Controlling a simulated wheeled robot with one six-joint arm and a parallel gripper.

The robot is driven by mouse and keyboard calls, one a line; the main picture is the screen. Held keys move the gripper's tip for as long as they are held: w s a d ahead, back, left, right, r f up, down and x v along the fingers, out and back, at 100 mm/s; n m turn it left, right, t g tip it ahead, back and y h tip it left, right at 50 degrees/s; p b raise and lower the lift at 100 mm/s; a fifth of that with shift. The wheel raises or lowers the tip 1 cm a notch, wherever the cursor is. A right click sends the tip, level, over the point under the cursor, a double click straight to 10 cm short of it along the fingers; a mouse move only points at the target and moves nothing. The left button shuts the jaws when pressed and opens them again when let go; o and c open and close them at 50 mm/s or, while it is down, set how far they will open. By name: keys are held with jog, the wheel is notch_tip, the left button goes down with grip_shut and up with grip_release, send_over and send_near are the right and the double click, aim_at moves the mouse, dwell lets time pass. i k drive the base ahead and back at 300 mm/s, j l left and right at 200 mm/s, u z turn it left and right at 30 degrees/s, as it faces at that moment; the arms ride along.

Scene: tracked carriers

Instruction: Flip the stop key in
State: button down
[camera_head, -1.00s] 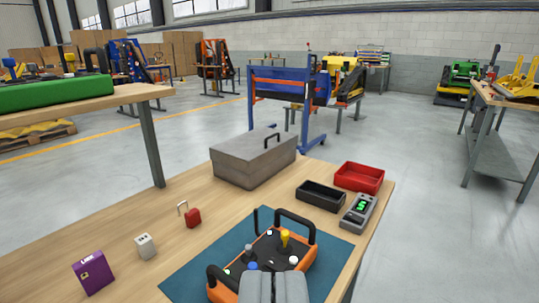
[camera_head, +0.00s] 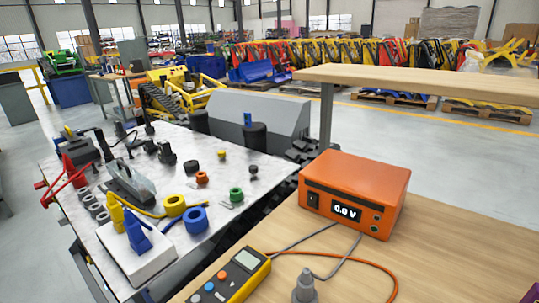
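I can make out no stop key in the present view. The orange controller with black handles and small levers from the earlier frame is out of the picture. A yellow handheld meter (camera_head: 230,279) with a screen and coloured buttons lies at the lower edge, partly cut off. A grey cone-shaped piece (camera_head: 304,287) stands at the bottom edge. My gripper does not show.
On the left, a light-topped bench (camera_head: 130,180) holds tape rolls, clamps and other tools. Another wooden tabletop (camera_head: 430,82) stands behind.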

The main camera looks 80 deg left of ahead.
aim_at(45, 204)
jog(key=u, duration=3.85)
